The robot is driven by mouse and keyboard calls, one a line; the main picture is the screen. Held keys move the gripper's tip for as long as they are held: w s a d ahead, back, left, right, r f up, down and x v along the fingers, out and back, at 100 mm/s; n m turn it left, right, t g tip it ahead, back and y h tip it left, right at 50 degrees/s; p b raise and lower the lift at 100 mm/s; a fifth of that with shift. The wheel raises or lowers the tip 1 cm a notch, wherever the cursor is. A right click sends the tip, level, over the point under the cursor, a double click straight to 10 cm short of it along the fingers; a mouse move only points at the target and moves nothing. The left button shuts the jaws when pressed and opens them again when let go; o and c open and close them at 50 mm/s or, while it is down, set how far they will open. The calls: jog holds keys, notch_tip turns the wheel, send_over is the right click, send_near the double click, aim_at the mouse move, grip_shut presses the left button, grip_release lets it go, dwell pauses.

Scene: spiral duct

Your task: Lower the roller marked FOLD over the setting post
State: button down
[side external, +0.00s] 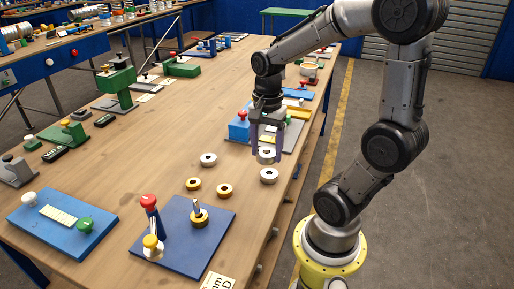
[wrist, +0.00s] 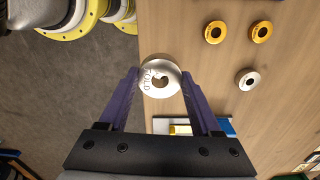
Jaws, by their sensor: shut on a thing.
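The silver roller marked FOLD (wrist: 160,76) is held between the purple fingertips of my gripper (side external: 266,152), and its lettering faces the wrist camera. In the side view the held roller (side external: 266,157) is above the wooden table, near its right edge. An upright metal post (side external: 198,206), which looks like the setting post, stands on a blue plate (side external: 180,258) at the front. A brass ring (side external: 200,218) sits around the post's foot. My gripper is well behind and to the right of the post, apart from it. The post does not show in the wrist view.
Two brass rollers (side external: 193,184) (side external: 225,190) and two silver rollers (side external: 208,159) (side external: 269,175) lie on the table between my gripper and the plate. A blue column with a red knob (side external: 149,203) and a yellow-knobbed part (side external: 152,245) stand left of the post.

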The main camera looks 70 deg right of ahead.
jog(key=r+n, duration=0.1)
jog(key=n, duration=1.1)
send_over(195, 200)
jog(key=shift+d+r, duration=0.15)
jog(key=shift+d, duration=0.15)
jog(key=shift+a, duration=0.35)
jog(key=shift+f, duration=1.95)
jog(key=shift+f, duration=1.7)
grip_release()
